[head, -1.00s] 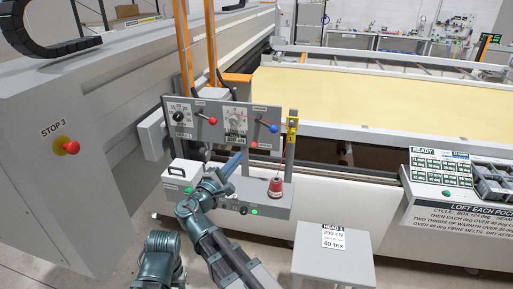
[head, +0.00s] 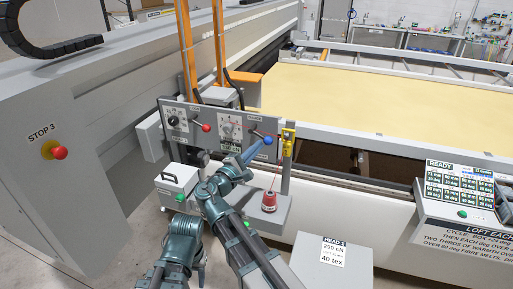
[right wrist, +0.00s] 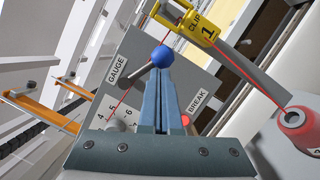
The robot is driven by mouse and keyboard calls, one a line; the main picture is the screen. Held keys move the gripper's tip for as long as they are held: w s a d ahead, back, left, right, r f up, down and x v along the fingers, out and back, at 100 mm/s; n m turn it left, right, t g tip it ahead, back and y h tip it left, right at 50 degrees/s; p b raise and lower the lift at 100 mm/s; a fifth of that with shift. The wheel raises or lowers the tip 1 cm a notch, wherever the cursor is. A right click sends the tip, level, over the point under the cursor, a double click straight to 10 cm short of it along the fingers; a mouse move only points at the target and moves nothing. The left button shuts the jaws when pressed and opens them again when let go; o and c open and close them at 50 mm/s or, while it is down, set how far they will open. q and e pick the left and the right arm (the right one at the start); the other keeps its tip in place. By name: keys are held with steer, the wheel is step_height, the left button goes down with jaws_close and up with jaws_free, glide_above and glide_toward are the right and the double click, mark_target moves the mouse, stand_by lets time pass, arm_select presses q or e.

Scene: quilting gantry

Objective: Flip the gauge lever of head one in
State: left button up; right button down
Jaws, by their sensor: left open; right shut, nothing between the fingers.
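The gauge lever of head one is a short grey rod with a blue ball end (head: 268,141) on the right of the grey panel (head: 179,143). It angles down to the right. In the right wrist view the blue ball (right wrist: 163,57) sits at my fingertips, beside the GAUGE label. My right gripper (head: 257,149) is shut and empty, its blue fingers right by the ball. I cannot tell whether they touch it. My left gripper (head: 181,226) is open, low and left in the head view, away from the lever. Its fingers are hard to make out.
A red-ended lever (head: 206,128) and a dial (head: 230,127) are on the same panel. A yellow clip (head: 287,141) stands close right of the blue ball, with red thread running to a red cone (head: 269,201). A white box (head: 179,181) sits below left.

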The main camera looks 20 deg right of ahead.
steer(key=shift+a, duration=0.2)
steer(key=shift+s+d+r+p, duration=0.15)
steer(key=shift+d+r+p, duration=0.25)
steer(key=shift+d, duration=0.1)
